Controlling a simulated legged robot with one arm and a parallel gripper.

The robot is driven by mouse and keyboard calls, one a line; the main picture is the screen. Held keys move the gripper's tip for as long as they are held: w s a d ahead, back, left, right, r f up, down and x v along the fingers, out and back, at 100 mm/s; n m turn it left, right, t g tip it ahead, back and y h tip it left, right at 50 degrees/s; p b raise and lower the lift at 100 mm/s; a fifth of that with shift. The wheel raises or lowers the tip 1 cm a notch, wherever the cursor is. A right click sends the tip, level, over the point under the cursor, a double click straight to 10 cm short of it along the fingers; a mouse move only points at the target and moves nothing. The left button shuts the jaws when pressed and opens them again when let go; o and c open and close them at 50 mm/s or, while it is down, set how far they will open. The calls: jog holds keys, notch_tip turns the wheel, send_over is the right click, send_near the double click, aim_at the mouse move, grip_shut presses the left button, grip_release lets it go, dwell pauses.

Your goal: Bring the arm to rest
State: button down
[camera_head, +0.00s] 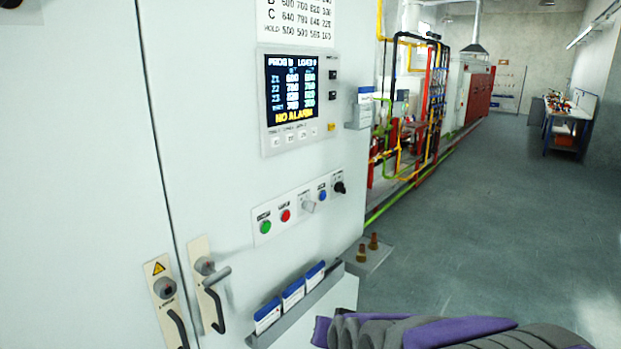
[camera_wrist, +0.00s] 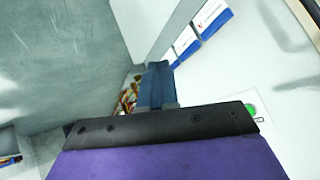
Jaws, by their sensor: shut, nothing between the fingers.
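My arm, grey and purple, shows at the bottom right of the head view (camera_head: 430,333), in front of the white cabinet's lower right corner. My gripper (camera_wrist: 158,72) shows in the wrist view as dark blue fingers beyond a black and purple housing. It is shut and empty, and it appears apart from the cabinet face. The housing hides part of the wrist view.
The white cabinet (camera_head: 80,110) fills the left, with a display (camera_head: 293,88), a button strip (camera_head: 299,207), handles (camera_head: 207,290) and a card rack (camera_head: 300,310). Coloured pipes (camera_head: 410,110) stand behind. Open grey floor (camera_head: 500,200) lies right; a workbench (camera_head: 570,120) stands far off.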

jog(key=s+d+f+g, duration=0.1)
jog(key=s+d+g, duration=0.2)
jog(key=s, duration=0.7)
jog(key=s+d+f+n+g+h, duration=0.1)
jog(key=s+d+g, duration=0.2)
jog(key=s, duration=0.8)
jog(key=s+d+f+g+h, duration=0.1)
jog(key=s+d+g, duration=0.3)
jog(key=s, duration=0.6)
jog(key=shift+s+n+g, duration=0.3)
jog(key=shift+s+n, duration=0.1)
